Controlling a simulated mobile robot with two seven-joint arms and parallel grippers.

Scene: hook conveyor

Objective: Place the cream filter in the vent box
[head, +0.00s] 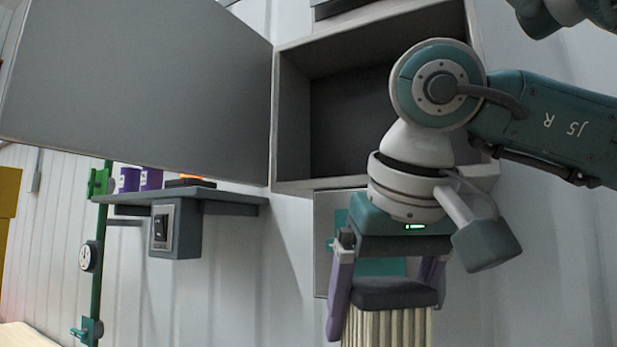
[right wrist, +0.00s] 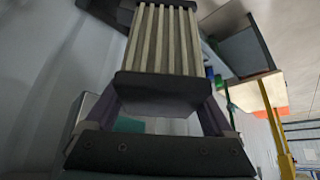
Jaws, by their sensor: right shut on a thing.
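The cream filter (head: 388,328) is a pleated cream block with a dark end cap. It hangs below my right gripper (head: 388,290), which is shut on its dark cap between two purple fingers. The lower part of the filter is cut off by the bottom edge of the head view. In the right wrist view the filter's cream pleats (right wrist: 162,40) run up from the dark cap, between the fingers. The vent box (head: 280,120) is a grey wall box, open at the front, with a dark inside. My right arm covers its right part. The filter is below the box, outside it. My left gripper is not in view.
A large grey door panel (head: 140,85) stands open to the left of the box. Below it, a wall shelf (head: 185,198) carries purple cans (head: 140,180), with a switch box (head: 175,228) underneath. A green pipe (head: 97,260) with a gauge runs down at the left.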

